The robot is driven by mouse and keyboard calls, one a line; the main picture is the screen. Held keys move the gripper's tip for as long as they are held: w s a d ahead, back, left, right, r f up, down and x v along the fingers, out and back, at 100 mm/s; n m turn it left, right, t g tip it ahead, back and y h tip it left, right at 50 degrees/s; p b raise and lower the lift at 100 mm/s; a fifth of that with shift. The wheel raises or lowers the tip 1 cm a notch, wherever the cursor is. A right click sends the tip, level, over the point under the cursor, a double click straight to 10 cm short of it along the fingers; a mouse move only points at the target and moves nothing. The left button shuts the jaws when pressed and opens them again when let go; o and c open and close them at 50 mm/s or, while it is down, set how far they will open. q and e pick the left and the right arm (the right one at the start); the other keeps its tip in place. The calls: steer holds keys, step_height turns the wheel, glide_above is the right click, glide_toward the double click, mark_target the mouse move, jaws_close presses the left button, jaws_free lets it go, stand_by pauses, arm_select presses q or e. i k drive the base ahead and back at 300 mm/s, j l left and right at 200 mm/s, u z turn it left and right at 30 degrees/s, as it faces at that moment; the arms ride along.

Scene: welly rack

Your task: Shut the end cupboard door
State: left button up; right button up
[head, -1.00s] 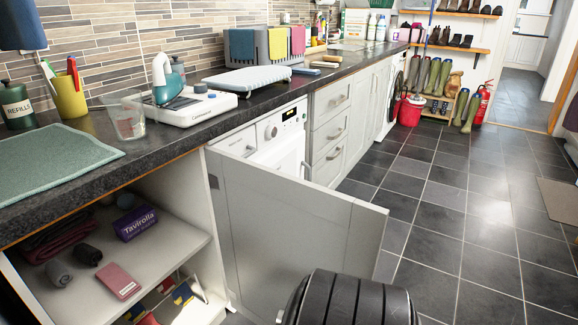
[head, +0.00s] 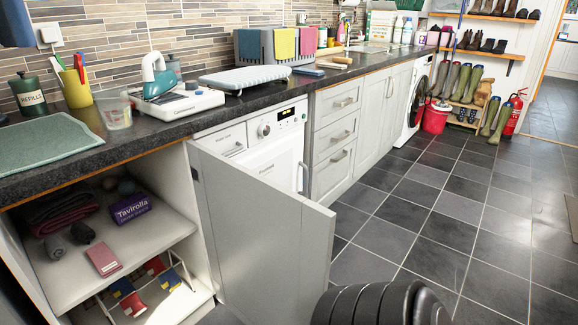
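The end cupboard door (head: 265,235) is a pale grey panel. It stands wide open, hinged at the right side of the open end cupboard (head: 205,270) and sticking out into the room in front of the washing machine. The cupboard's inside shows, with two shelf levels. A black ribbed part of my own arm (head: 375,305) shows at the bottom edge, to the right of the door's free edge. I cannot tell which arm it is. Neither gripper is in the picture.
The shelves hold a purple box (head: 130,208), a pink book (head: 104,259) and dark cloths (head: 62,212). A white washing machine (head: 270,150) stands behind the door. Drawers (head: 337,130) lie beyond. The tiled floor (head: 450,210) to the right is clear.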

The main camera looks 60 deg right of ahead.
mark_target(269, 246)
steer(key=k+l, duration=0.1)
steer(key=l, duration=0.3)
steer(key=k+l, duration=0.1)
steer(key=l, duration=0.3)
steer(key=k+l, duration=0.1)
steer(key=l, duration=0.3)
steer(key=k+l, duration=0.1)
steer(key=l, duration=0.3)
steer(key=k+l, duration=0.15)
steer(key=l, duration=0.3)
steer(key=i+l, duration=0.1)
steer(key=l, duration=0.35)
steer(key=i+l+u, duration=0.15)
steer(key=l, duration=0.25)
steer(key=k, duration=0.05)
